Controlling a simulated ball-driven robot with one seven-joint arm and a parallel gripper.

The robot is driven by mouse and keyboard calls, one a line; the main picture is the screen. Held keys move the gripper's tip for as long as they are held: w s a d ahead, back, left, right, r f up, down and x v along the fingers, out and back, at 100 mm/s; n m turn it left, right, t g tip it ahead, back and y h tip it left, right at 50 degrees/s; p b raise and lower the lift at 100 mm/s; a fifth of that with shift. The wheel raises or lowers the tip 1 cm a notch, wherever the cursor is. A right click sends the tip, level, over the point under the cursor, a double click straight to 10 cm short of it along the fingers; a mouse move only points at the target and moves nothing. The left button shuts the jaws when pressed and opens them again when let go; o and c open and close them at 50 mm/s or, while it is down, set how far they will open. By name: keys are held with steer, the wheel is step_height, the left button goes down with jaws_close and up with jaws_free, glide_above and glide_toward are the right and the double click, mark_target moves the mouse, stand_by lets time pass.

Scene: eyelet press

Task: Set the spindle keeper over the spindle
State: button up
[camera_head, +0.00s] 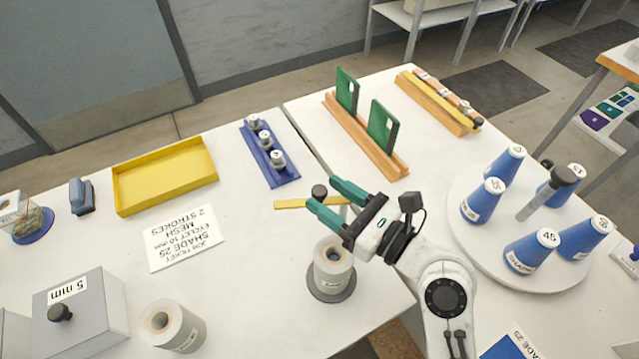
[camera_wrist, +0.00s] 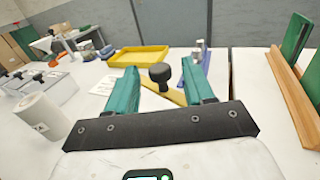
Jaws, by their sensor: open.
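A dark round knob (camera_head: 319,191) stands at a yellow bar (camera_head: 287,204) on the table, left of the table joint. I take the two together for the spindle keeper. My gripper (camera_head: 322,193) is open, with its green fingers on either side of the knob. In the wrist view the knob (camera_wrist: 160,73) shows between the fingers, clear of both, with the yellow bar (camera_wrist: 178,98) below. A labelled white roll (camera_head: 333,268) stands upright on a dark round base (camera_head: 318,288), nearer than the bar. I cannot tell whether the spindle is inside that roll.
Blue cones (camera_head: 483,201) and a grey post with a dark top (camera_head: 545,196) stand on a round turntable (camera_head: 470,245). A blue rack (camera_head: 286,178), yellow tray (camera_head: 165,174), job ticket (camera_head: 184,238), grey box (camera_head: 95,310) and second roll (camera_head: 173,330) lie to the left.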

steer(key=shift+x, duration=1.45)
jaws_close()
